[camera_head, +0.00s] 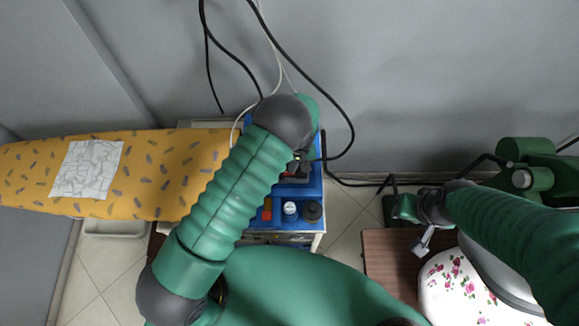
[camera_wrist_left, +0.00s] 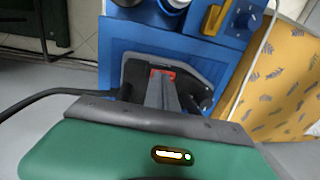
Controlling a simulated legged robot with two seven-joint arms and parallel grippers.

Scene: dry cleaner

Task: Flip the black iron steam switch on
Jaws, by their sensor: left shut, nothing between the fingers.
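The blue steam unit (camera_head: 310,185) stands in the middle of the head view, partly hidden behind my left arm. In the left wrist view, a small red piece (camera_wrist_left: 160,72) shows on the blue panel (camera_wrist_left: 190,48), just beyond my left fingertips. It may be the steam switch; its label and position are not readable. My left gripper (camera_wrist_left: 160,88) is shut and empty, its tips at or very close to the red piece; contact cannot be told. My right gripper (camera_head: 418,225) is at the right, away from the unit, and its opening is unclear.
A yellow patterned ironing board (camera_head: 190,165) with a grey-white cloth (camera_head: 88,168) is on the left. Another red switch (camera_head: 266,210) and round caps (camera_head: 290,210) are on the unit's front. Black cables (camera_head: 300,65) hang above. A flowered pad (camera_head: 462,285) lies at right.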

